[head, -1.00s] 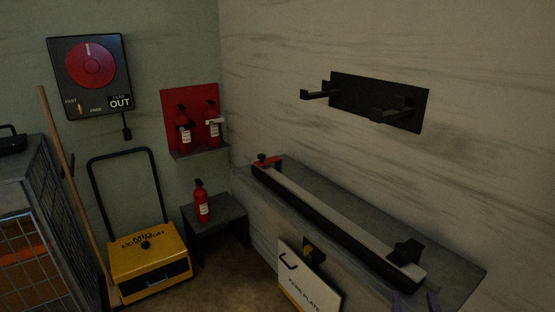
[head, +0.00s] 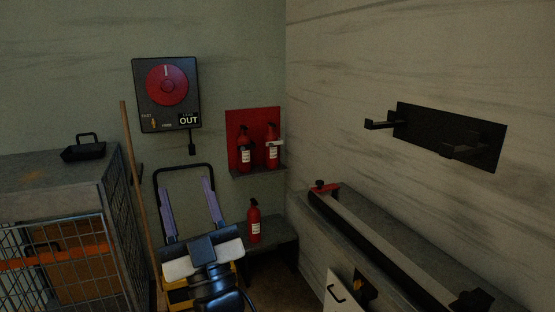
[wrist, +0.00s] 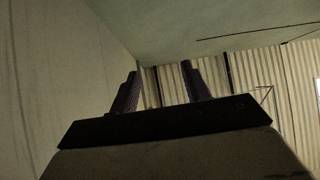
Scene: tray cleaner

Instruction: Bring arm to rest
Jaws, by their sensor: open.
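My gripper (head: 189,207) is in the lower middle of the head view, raised in front of the yellow cart. Its two purple fingers point up and stand wide apart with nothing between them. In the wrist view my gripper (wrist: 160,92) also shows both fingers apart and empty, facing a pale ceiling and corrugated wall. My arm hides most of the yellow cart (head: 180,298); its black handle (head: 183,166) shows behind the fingers.
A red extinguisher (head: 254,221) stands on a low grey table (head: 275,232) right of my gripper. A wire cage (head: 60,262) is at left, with a broom handle (head: 135,180) beside it. A long bench (head: 365,213) runs along the right wall, below a black wall bracket (head: 450,135).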

